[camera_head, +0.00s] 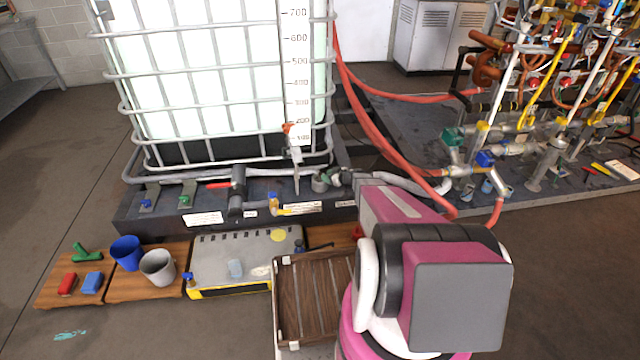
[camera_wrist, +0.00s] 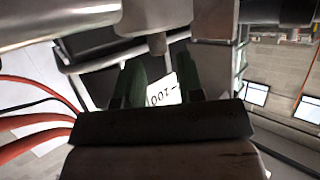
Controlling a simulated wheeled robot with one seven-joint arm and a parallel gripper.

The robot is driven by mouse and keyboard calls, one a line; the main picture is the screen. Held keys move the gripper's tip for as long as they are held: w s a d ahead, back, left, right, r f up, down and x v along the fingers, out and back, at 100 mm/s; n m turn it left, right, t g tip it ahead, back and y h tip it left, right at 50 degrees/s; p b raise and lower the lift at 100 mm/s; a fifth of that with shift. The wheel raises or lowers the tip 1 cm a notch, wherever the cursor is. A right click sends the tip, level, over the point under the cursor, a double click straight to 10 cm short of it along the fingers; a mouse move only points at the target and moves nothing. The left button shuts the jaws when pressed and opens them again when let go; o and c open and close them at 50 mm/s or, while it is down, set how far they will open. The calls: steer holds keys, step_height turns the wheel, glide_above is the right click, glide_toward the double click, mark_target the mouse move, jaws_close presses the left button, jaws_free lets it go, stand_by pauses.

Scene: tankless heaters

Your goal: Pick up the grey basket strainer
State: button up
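The grey basket strainer (camera_head: 158,267), a cup-shaped grey thing with an open top, stands upright on a wooden board in the head view. It is just right of a similar blue cup (camera_head: 127,252). In the wrist view, my gripper (camera_wrist: 162,72) shows two dark green fingers set apart, with a white label visible between them and nothing held. The fingers are hidden in the head view behind my arm, which is well to the right of the strainer. The strainer does not show in the wrist view.
Red and blue blocks (camera_head: 67,284) and a green piece (camera_head: 87,253) lie left of the cups. A grey case (camera_head: 236,259) lies to their right, then a brown slatted crate (camera_head: 313,298). The caged tank (camera_head: 215,80) stands behind. Floor in front of the boards is mostly clear.

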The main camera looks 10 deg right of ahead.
mark_target(320, 174)
steer(key=shift+r+x, duration=0.2)
steer(key=shift+x, duration=2.5)
steer(key=shift+w, duration=0.15)
jaws_close()
